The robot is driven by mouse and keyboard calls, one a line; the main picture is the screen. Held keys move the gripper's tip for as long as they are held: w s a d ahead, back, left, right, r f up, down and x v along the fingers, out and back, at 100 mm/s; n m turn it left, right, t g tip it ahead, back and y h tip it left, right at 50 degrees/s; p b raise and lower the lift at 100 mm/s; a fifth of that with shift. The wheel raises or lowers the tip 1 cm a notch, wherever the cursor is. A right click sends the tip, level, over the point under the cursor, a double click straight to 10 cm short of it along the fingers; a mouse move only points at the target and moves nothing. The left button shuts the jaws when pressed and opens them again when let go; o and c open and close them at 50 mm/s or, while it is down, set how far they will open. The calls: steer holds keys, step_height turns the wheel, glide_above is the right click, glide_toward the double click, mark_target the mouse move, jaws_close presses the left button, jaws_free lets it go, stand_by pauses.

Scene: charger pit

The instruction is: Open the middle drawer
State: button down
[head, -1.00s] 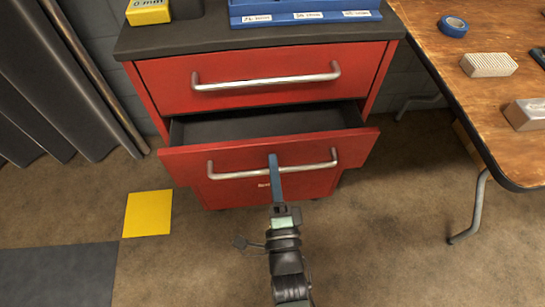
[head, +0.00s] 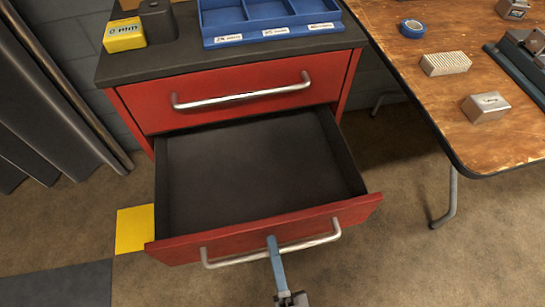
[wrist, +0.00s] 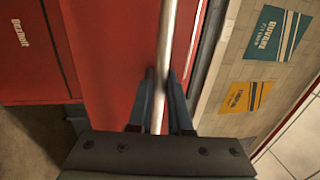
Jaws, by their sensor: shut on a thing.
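The middle drawer (head: 262,233) of the red cabinet is pulled far out, and its dark inside is bare. Its silver bar handle (head: 222,263) runs across the red front. My gripper (head: 273,243) is shut on this handle near its middle. In the wrist view my gripper (wrist: 162,100) has one finger on each side of the handle bar (wrist: 163,60). The top drawer (head: 240,92) above is shut.
A blue tray (head: 270,33) and a yellow box (head: 124,34) stand on the cabinet top. A wooden table (head: 445,95) with a tape roll and blocks is at right; its metal leg (head: 447,200) reaches the floor.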

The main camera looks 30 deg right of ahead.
steer(key=c, duration=1.1)
jaws_free()
steer(key=p+v, duration=0.1)
steer(key=v, duration=1.2)
